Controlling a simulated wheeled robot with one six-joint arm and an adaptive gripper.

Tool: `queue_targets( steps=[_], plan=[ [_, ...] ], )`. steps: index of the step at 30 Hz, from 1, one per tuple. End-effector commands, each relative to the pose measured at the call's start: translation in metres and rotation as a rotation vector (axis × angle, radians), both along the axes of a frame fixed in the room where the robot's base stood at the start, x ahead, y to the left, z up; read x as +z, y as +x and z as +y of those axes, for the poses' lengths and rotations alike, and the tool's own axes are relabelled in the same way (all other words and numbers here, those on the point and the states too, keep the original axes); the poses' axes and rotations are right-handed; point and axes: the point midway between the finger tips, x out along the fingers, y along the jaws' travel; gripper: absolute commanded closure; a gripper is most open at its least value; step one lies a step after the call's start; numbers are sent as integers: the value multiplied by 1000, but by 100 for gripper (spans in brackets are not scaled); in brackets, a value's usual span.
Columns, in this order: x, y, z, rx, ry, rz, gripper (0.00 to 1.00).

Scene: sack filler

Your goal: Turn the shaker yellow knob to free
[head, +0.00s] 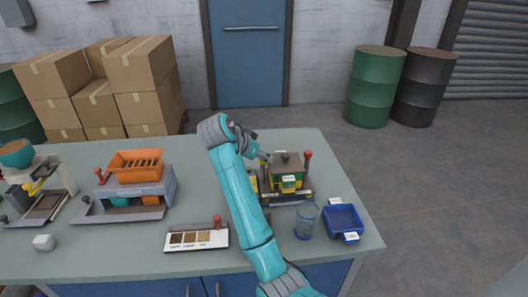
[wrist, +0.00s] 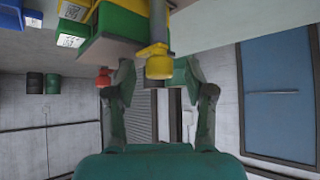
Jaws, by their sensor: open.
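A yellow knob (wrist: 159,62) on a grey post shows at the top centre of the wrist view. It lies between the two fingertips of my gripper (wrist: 158,78) in the picture, with gaps on both sides; I cannot tell how deep it sits between them. My gripper is open and empty. In the head view my gripper (head: 264,156) is just left of the right-hand machine (head: 286,172), which has a dark top and green and yellow parts. My arm hides part of that machine, and the knob cannot be made out clearly there.
A machine with an orange slotted tray (head: 137,165) and one with a teal bowl (head: 16,153) stand left. A sample tray (head: 197,239), a clear cup (head: 306,220) and a blue bin (head: 342,218) are near the front. Green and yellow blocks (wrist: 90,45) crowd the knob's left.

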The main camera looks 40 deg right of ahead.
Motion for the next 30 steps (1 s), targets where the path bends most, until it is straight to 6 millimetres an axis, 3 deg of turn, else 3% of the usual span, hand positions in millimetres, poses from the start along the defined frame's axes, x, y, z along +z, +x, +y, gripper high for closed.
queue_targets(
  steps=[7, 13, 23, 30],
  plan=[
    [0, 0, 0, 0, 0, 0, 49],
    [0, 0, 0, 0, 0, 0, 99],
    [0, 0, 0, 24, -1, -2, 100],
    [0, -2, -1, 139, -1, -2, 100]
  ],
)
